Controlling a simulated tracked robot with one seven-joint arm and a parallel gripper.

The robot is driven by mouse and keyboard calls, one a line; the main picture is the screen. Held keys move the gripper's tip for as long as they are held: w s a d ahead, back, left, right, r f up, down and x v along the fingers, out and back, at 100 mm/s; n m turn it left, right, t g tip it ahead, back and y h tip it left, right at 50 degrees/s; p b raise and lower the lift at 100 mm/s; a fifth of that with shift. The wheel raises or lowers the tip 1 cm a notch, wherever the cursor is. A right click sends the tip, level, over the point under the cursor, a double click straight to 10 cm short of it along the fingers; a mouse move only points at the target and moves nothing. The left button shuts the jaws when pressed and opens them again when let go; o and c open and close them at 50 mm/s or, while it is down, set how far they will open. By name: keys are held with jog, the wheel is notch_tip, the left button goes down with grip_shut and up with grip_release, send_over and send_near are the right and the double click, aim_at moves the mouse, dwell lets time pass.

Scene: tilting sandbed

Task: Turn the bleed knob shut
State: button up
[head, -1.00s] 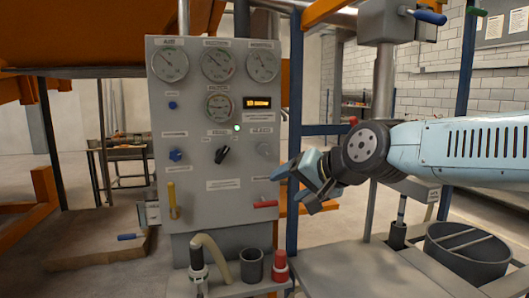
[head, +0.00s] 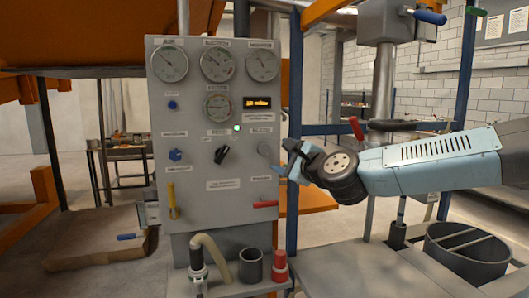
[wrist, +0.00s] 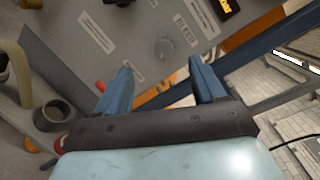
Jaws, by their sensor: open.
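The bleed knob is a small round grey knob (head: 264,149) at the right side of the grey control panel (head: 200,110). In the wrist view the knob (wrist: 165,49) sits below a label reading BLEED (wrist: 185,30), beyond my fingertips. My gripper (head: 287,160) is just right of the knob in the head view, apart from it. In the wrist view my gripper (wrist: 164,78) shows two blue fingers spread wide with nothing between them. Whether the knob is turned open or shut I cannot tell.
A red-handled lever (head: 265,204) sticks out below the knob. A black selector (head: 222,154), a blue knob (head: 175,155) and a yellow lever (head: 172,200) are on the panel's left and middle. A blue post (head: 293,120) stands right behind my gripper.

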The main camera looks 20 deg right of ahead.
aim_at(264, 150)
jog(key=shift+w+a+f+m+h, duration=0.1)
jog(key=shift+w+f+m+h, duration=0.45)
jog(key=shift+w, duration=2.2)
jog(key=shift+w+a+f+m+h, duration=0.15)
jog(key=shift+w+m, duration=0.75)
jog(key=shift+w, duration=1.9)
jog(key=shift+w+a+f+m+h, duration=0.1)
jog(key=shift+w+f+m+h, duration=0.45)
jog(key=shift+w, duration=2.2)
jog(key=shift+r+y, duration=0.2)
jog(key=shift+y, duration=0.15)
jog(key=shift+c, duration=0.2)
